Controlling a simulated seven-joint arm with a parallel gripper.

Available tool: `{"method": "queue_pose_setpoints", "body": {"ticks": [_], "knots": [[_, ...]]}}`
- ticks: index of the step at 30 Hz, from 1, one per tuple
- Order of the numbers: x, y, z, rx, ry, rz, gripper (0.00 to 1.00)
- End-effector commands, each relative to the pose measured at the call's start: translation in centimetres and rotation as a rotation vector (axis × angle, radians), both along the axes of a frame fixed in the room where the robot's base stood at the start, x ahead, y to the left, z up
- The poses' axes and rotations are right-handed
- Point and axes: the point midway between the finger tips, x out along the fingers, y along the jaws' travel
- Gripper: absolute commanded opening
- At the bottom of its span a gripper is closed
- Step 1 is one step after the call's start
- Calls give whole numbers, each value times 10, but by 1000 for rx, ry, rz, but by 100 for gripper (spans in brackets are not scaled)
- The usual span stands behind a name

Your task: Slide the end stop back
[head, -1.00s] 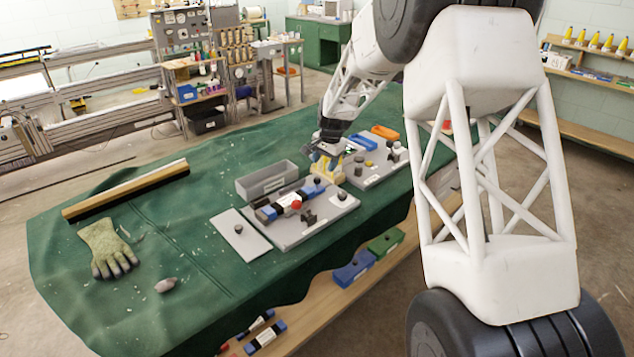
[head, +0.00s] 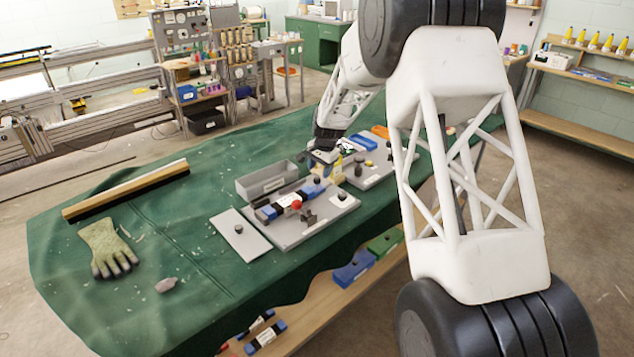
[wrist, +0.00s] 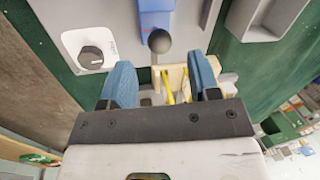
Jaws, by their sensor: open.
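My gripper (wrist: 163,78) is open, its two blue fingers apart on either side of a cream block with yellow parts (wrist: 176,82). In the head view my gripper (head: 324,160) is low over the cream block (head: 338,176), at the far end of the grey fixture plate (head: 305,232). In the wrist view a dark round knob (wrist: 160,40) stands by the end of a blue piece (wrist: 155,15), just beyond the fingertips. It may be the end stop, but I cannot tell for sure. No contact with the knob shows.
A white plate with a dial knob (wrist: 90,50) lies left of the fingers. A grey open tray (head: 270,182) stands behind the fixture. A red knob (head: 296,205) and black knobs rise from the fixture. A second grey board (head: 375,172) lies right.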

Motion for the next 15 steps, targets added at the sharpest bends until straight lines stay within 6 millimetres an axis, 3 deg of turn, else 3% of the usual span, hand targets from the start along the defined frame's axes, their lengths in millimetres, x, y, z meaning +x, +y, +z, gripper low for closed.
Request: {"method": "queue_pose_setpoints", "body": {"ticks": [15], "knots": [[6, 9, -55, -1, 1, 0, 56]]}}
